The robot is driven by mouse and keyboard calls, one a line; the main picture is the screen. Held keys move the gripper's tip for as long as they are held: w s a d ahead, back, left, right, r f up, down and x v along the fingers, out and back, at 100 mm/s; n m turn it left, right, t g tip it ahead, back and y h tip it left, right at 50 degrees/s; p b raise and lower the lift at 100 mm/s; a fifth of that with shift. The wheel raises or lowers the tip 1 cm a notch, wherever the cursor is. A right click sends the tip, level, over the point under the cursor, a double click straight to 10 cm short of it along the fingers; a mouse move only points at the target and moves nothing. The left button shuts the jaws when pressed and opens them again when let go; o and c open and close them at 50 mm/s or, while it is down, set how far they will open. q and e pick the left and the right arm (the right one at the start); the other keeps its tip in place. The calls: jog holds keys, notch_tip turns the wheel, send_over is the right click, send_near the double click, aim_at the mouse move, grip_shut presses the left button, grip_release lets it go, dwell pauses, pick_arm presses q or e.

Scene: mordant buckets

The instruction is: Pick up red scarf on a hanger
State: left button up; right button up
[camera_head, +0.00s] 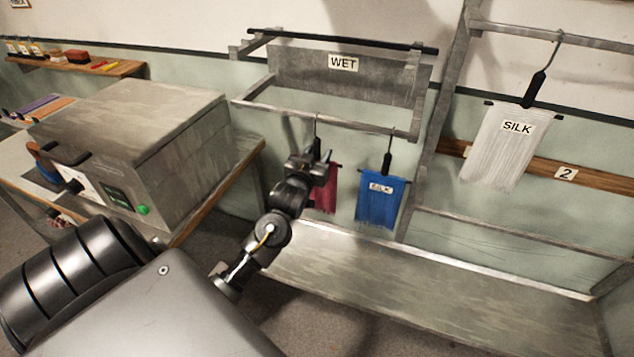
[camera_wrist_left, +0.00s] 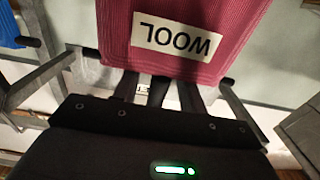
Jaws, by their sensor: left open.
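The red scarf (camera_head: 325,196) hangs from a hook on the front bar of the WET rack, partly hidden behind my left gripper. In the left wrist view the red scarf (camera_wrist_left: 215,40) appears upside down with a WOOL label. My left gripper (camera_head: 314,164) is open, at the height of the scarf's hanger. In the wrist view its fingers (camera_wrist_left: 160,88) reach toward the hanger end of the scarf and their tips are hidden. I cannot tell whether they touch the hanger. My right gripper is not in view.
A blue scarf (camera_head: 378,203) labelled SILK hangs close on the right of the red one. A white SILK scarf (camera_head: 497,147) hangs farther right. The grey WET rack (camera_head: 350,82) is above, a metal trough (camera_head: 400,290) below. A grey box (camera_head: 135,130) stands on the left bench.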

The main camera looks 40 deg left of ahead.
pick_arm(q)
jog(key=shift+x, duration=0.8)
grip_shut()
jog(key=shift+r, duration=0.1)
